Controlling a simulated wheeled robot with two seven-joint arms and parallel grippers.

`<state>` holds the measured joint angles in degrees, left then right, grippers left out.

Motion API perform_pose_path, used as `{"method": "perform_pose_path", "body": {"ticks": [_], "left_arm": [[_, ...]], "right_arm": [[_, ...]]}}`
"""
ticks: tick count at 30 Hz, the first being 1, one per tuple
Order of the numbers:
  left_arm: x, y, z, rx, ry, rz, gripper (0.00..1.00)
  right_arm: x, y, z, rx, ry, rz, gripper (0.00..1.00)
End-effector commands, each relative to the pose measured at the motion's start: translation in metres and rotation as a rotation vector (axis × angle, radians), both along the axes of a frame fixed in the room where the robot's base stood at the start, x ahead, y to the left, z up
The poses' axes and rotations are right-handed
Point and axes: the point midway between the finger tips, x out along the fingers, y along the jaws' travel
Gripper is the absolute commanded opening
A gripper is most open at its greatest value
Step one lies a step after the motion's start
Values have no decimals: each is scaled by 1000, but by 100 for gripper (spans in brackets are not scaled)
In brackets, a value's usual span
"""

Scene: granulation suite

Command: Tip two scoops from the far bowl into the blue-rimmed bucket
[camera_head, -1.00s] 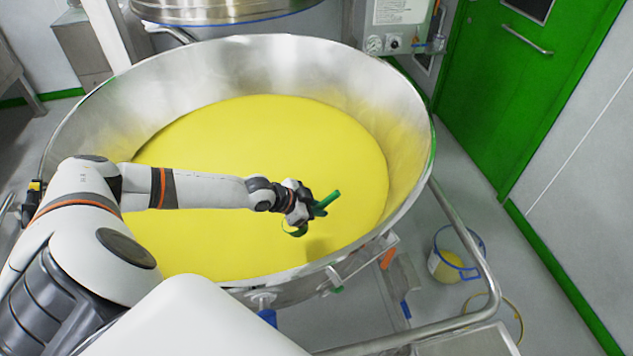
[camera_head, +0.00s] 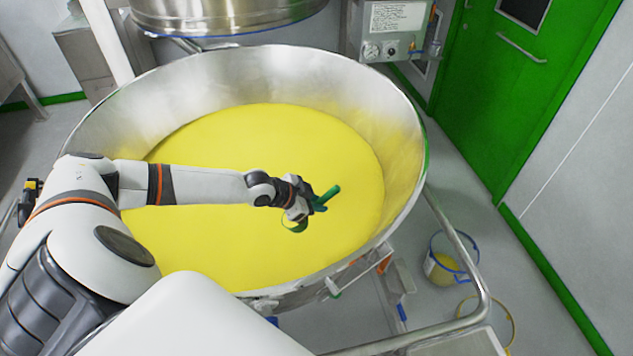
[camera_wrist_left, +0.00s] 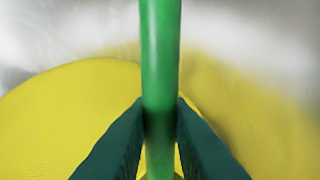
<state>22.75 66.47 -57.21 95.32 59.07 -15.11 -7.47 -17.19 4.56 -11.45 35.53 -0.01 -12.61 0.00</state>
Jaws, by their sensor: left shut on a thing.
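A large steel bowl (camera_head: 400,150) holds a wide bed of yellow powder (camera_head: 270,135). My left gripper (camera_head: 316,203) is over the right part of the powder, inside the rim. It is shut on the green handle of a scoop (camera_head: 328,195); the handle also shows upright between the dark fingers in the left wrist view (camera_wrist_left: 160,60). The green scoop head is partly hidden below the gripper, and I cannot tell what is in it. The blue-rimmed bucket (camera_head: 435,248) stands on the floor right of the bowl, with some yellow powder in it. My right gripper is not in view.
Another round container with a yellowish rim (camera_head: 512,325) stands on the floor nearer me. A steel vessel (camera_head: 225,15) is behind the bowl. A green door (camera_head: 510,100) is at the right.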

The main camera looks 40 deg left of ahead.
Motion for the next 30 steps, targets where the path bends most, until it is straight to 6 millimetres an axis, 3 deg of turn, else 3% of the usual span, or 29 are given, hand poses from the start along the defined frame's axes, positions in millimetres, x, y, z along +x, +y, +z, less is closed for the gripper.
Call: {"method": "perform_pose_path", "body": {"ticks": [30], "left_arm": [[3,-2,76,-1,-1,0,0]], "right_arm": [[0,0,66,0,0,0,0]]}}
